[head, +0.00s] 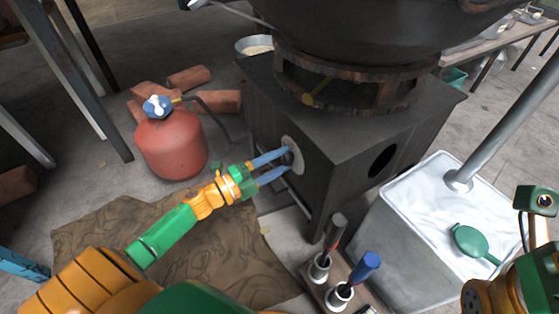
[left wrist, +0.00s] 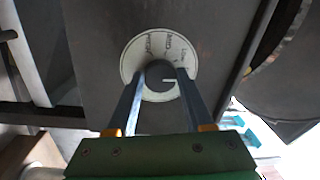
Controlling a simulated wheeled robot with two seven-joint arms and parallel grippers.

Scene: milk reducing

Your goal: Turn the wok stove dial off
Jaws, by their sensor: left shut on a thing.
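The wok stove (head: 300,115) is a dark metal box with a large wok (head: 380,30) on a rusty ring on top. Its dial (head: 290,155) sits on a round pale plate on the stove's left-facing side. In the left wrist view the dial knob (left wrist: 160,75) is grey, on a white plate with printed lettering. My left gripper (head: 286,164) is at the dial, its two blue fingers on either side of the knob and shut on it. The fingers hide parts of the plate. My right arm shows at the lower right; its fingers are not in view.
A red gas cylinder (head: 172,145) with a blue and white valve stands left of the stove, with bricks (head: 190,76) behind it.

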